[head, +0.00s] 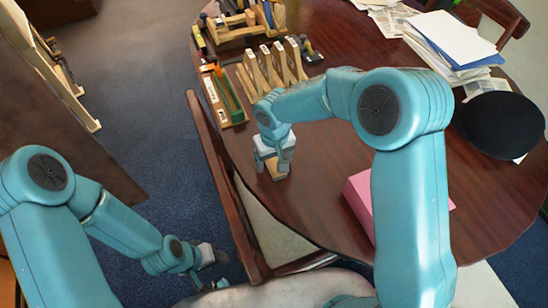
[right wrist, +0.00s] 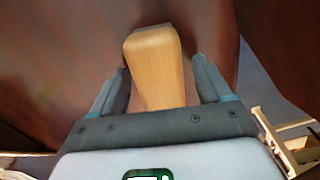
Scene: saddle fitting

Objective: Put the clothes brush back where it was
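A light wooden piece, which looks like the clothes brush (head: 273,171), is at the table's near left edge, under my right gripper (head: 272,166). In the right wrist view the wooden piece (right wrist: 154,62) lies between the two fingers of my right gripper (right wrist: 163,85). A gap shows between the wood and the right finger, so the gripper is open around it. No bristles are visible. My left gripper (head: 208,268) is low at the lower left, beside the chair and off the table; its fingers are too small to judge.
The dark round table (head: 320,165) holds a wooden rack (head: 270,68), a narrow tray with a green item (head: 226,97), a pink box (head: 358,200), a black hat (head: 500,124) and stacked papers (head: 452,45). A chair (head: 225,185) stands against the near left edge. The table's middle is partly clear.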

